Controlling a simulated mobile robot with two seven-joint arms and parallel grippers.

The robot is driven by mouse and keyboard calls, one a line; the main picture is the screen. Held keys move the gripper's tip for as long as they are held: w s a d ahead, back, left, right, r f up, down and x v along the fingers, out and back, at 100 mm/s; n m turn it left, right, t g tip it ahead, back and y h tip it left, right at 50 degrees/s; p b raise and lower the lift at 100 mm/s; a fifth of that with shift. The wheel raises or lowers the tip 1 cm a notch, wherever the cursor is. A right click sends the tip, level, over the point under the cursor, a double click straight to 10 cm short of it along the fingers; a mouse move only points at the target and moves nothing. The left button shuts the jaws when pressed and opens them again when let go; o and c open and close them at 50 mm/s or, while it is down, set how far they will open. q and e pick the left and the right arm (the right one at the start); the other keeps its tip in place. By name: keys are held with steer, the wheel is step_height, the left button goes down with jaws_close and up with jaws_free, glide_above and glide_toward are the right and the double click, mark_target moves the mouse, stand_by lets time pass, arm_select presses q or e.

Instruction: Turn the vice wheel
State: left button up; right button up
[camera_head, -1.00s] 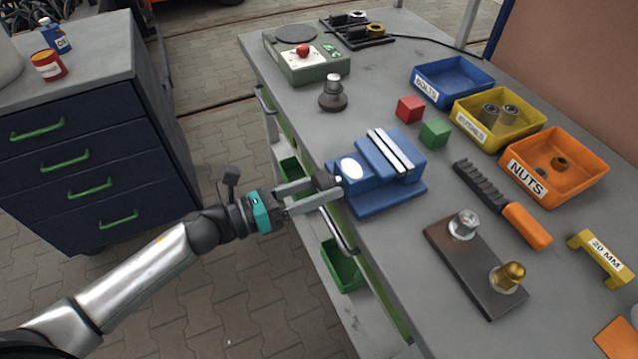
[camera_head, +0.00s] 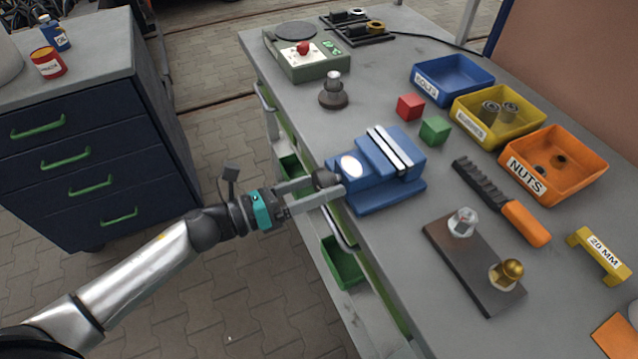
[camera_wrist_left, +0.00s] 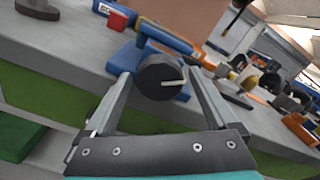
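The blue vice (camera_head: 384,168) stands at the left edge of the grey workbench. Its dark round wheel (camera_head: 325,179) faces the floor side. My left gripper (camera_head: 330,186) has one finger on each side of the wheel. A pale line on the wheel's face points right in that view. The fingers hide part of the wheel in the head view. My right gripper is not in view.
A dark plate (camera_head: 475,268) with two bolts lies in front of the vice. A drawer cabinet (camera_head: 85,130) stands left, with open floor between.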

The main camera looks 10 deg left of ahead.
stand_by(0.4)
arm_select(q)
steer(key=v, duration=1.5)
steer(key=shift+s+a, duration=0.1)
steer(key=shift+a, duration=0.05)
